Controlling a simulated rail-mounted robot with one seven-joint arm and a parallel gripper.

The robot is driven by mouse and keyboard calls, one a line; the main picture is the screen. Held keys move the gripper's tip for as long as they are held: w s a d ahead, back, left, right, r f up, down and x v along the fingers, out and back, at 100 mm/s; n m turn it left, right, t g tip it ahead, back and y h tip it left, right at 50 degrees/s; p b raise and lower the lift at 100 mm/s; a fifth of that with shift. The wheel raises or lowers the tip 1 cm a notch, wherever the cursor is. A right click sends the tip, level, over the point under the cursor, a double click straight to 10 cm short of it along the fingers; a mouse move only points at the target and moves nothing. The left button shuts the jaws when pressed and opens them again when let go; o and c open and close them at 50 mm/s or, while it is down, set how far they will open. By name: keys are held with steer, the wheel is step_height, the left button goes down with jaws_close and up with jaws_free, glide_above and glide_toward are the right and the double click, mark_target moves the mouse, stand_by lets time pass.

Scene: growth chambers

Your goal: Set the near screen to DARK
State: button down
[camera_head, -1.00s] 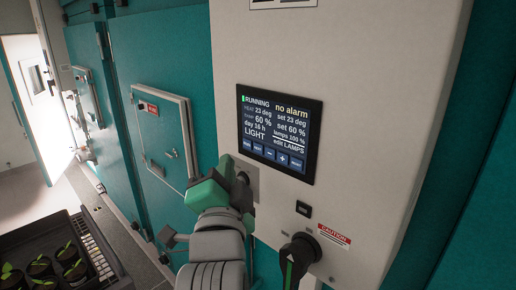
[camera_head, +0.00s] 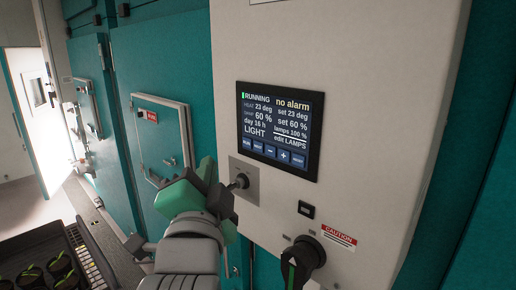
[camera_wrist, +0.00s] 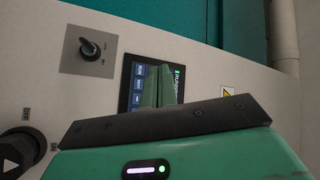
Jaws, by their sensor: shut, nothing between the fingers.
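The near screen (camera_head: 279,128) is a dark display on the pale control panel. It reads RUNNING, no alarm, LIGHT, lamps 100 % and edit LAMPS. A row of blue buttons (camera_head: 270,151) runs along its bottom, including minus and plus. My green gripper (camera_head: 208,169) is shut and empty, left of the screen and apart from it in the head view. In the wrist view my closed fingers (camera_wrist: 156,88) overlap the screen (camera_wrist: 138,92) and hide part of it. No contact with a button shows.
A small lever switch (camera_head: 240,182) on a square plate sits below and left of the screen. A black rotary handle (camera_head: 301,260) and a small black switch (camera_head: 306,209) are lower on the panel. Potted seedlings stand in a dark tray (camera_head: 84,255) at lower left.

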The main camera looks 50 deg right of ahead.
mark_target(247, 157)
steer(key=d+p, duration=0.1)
steer(key=d, duration=0.3)
steer(key=d+p, duration=0.1)
steer(key=d, duration=0.3)
steer(key=shift+s+d, duration=0.2)
steer(key=shift+d, duration=0.05)
steer(key=shift+d, duration=0.15)
stand_by(1.6)
steer(key=shift+d+p, duration=0.3)
steer(key=shift+d, duration=0.3)
stand_by(0.7)
steer(key=shift+a, duration=0.75)
steer(key=shift+w+a+b, duration=0.1)
steer(key=shift+a+b, duration=0.85)
steer(key=shift+a, duration=1.55)
stand_by(0.7)
